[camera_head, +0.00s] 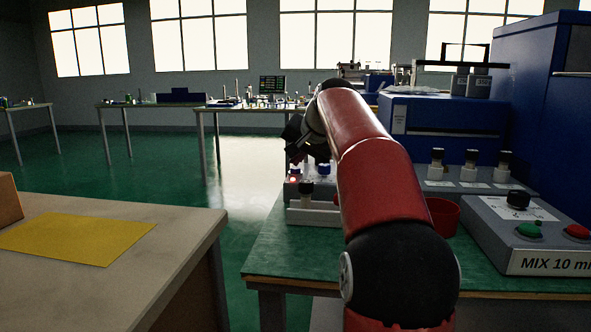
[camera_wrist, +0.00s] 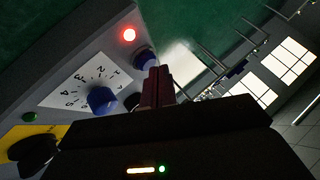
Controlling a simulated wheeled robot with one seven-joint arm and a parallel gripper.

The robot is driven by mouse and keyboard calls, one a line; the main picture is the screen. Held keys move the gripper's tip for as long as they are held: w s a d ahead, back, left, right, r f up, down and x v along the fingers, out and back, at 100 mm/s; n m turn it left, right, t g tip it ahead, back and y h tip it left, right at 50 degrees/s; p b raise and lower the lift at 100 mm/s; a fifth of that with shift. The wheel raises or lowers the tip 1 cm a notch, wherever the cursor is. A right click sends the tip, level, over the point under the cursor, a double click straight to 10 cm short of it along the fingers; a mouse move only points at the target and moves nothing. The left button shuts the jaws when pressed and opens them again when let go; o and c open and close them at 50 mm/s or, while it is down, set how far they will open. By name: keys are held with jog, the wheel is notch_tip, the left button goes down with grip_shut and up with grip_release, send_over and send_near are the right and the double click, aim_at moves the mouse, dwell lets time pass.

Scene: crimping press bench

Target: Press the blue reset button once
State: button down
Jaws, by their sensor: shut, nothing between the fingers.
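The blue round button (camera_wrist: 145,58) shows in the wrist view on a grey control panel, beside a lit red lamp (camera_wrist: 129,35). My gripper (camera_wrist: 158,72) is shut and empty, its fingertips right at the button's edge in that view. I cannot tell whether they touch it. The fingers hide part of the button's surroundings. In the head view my gripper (camera_head: 298,156) is above the panel at the bench's far left corner, near the lit red lamp (camera_head: 292,179). A small blue part (camera_head: 323,168) shows there; I cannot tell if it is the button or the knob.
The same panel has a numbered dial with a blue knob (camera_wrist: 102,99), a green button (camera_wrist: 29,117) and a black part on yellow (camera_wrist: 35,147). A red bowl (camera_head: 443,215) and a grey box with buttons (camera_head: 535,235) stand right of my arm.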

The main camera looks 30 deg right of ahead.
aim_at(297, 176)
jog(key=shift+f, duration=0.3)
jog(key=shift+r, duration=0.1)
dwell(0.4)
jog(key=shift+r+p, duration=0.7)
jog(key=shift+p, duration=0.05)
notch_tip(297, 176, up, 5)
jog(key=p, duration=0.5)
jog(key=shift+r, duration=0.15)
dwell(0.6)
